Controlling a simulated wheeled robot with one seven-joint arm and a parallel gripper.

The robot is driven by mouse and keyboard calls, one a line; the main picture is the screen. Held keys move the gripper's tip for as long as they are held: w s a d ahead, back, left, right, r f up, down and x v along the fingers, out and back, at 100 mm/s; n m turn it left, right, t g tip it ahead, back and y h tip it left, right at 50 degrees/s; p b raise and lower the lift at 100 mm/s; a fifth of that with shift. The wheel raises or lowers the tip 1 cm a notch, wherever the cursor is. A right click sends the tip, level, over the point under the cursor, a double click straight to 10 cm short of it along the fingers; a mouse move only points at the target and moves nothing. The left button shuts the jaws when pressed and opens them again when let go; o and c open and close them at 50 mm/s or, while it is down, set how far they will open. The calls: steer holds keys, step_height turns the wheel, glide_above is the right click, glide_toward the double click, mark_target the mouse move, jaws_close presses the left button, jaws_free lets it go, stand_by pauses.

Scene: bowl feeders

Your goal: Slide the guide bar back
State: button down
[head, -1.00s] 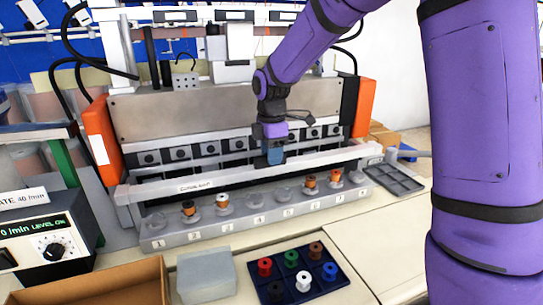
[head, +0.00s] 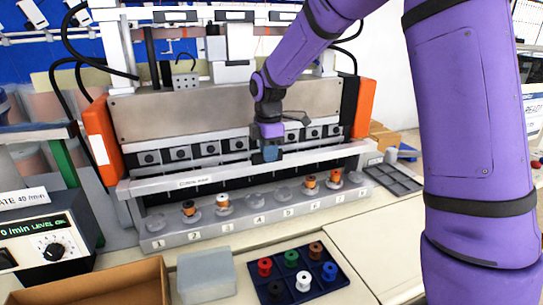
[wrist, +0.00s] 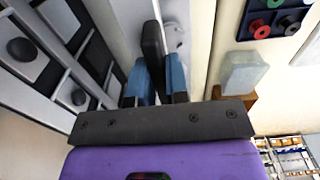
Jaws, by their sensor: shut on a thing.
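The guide bar (head: 197,181) is a long pale bar with a printed label, running across the front of the machine, behind the numbered spool row. My gripper (head: 270,153) is at the bar, a little right of its middle. In the wrist view its blue fingers (wrist: 157,82) stand on both sides of a black upright handle (wrist: 152,50) and are shut on it. The handle's foot is hidden by the fingers. In the head view the gripper hides the handle.
Behind the bar is a row of black-fronted blocks (head: 180,153). In front is a grey numbered rail (head: 172,240) with several spools. A dark blue spool tray (head: 335,284), a translucent box (head: 206,277) and a cardboard box (head: 110,283) are on the table. An empty grey tray (head: 393,179) lies at right.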

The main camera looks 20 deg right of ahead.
steer(key=w, duration=0.7)
steer(key=shift+r, duration=0.1)
steer(key=c, duration=1.2)
jaws_free()
steer(key=shift+w, duration=0.2)
steer(key=shift+o, duration=0.4)
steer(key=shift+s, duration=0.1)
step_height(320, 180, up, 11)
steer(key=shift+f, duration=0.2)
